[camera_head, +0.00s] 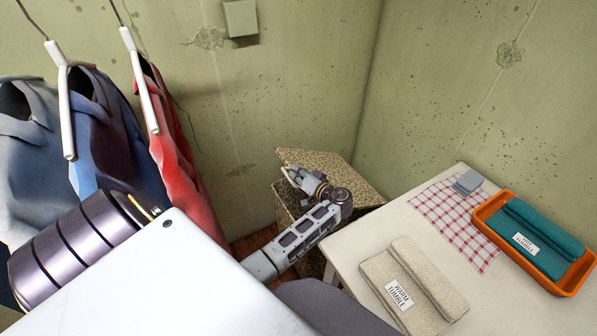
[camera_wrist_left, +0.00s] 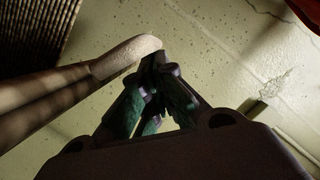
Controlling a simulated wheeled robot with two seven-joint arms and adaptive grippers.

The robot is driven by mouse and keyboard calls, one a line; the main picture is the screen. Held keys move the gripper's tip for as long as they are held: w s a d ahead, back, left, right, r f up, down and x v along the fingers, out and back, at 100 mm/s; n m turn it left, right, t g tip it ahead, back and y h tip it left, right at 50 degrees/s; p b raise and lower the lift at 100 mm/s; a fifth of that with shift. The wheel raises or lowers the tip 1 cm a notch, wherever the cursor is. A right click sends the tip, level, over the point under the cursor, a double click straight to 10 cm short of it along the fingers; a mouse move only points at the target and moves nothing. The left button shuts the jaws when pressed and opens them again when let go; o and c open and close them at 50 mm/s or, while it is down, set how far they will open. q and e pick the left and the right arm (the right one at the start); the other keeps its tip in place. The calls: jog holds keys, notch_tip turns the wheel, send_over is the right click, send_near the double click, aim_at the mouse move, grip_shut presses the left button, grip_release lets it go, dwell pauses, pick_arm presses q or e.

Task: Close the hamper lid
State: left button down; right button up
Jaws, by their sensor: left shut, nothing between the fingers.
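The hamper, a speckled tan box, stands in the wall corner in the head view; its body (camera_head: 284,197) shows below and left of my arm. Its lid (camera_head: 345,172) is a speckled panel that looks raised and tilted, sloping down to the right; how far it is open is partly hidden by my arm. My left gripper (camera_head: 290,170) is shut and empty at the lid's left side. In the left wrist view the shut fingers (camera_wrist_left: 158,58) are close to a pale rounded edge (camera_wrist_left: 125,55), perhaps of the hamper; I cannot tell whether they touch. My right gripper is out of view.
A white table (camera_head: 345,262) stands right of the hamper with a beige folded towel (camera_head: 440,285), a checked cloth (camera_head: 445,215) and an orange tray (camera_head: 568,288) holding a teal towel (camera_head: 545,225). Hanging clothes (camera_head: 180,165) are at left. Walls close in behind the hamper.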

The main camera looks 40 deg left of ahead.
pick_arm(q)
jog(key=shift+v, duration=3.75)
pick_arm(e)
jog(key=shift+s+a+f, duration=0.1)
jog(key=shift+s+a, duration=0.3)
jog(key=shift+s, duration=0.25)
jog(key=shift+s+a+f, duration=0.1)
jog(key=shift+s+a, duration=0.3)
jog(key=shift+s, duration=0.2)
pick_arm(q)
jog(key=shift+r, duration=0.1)
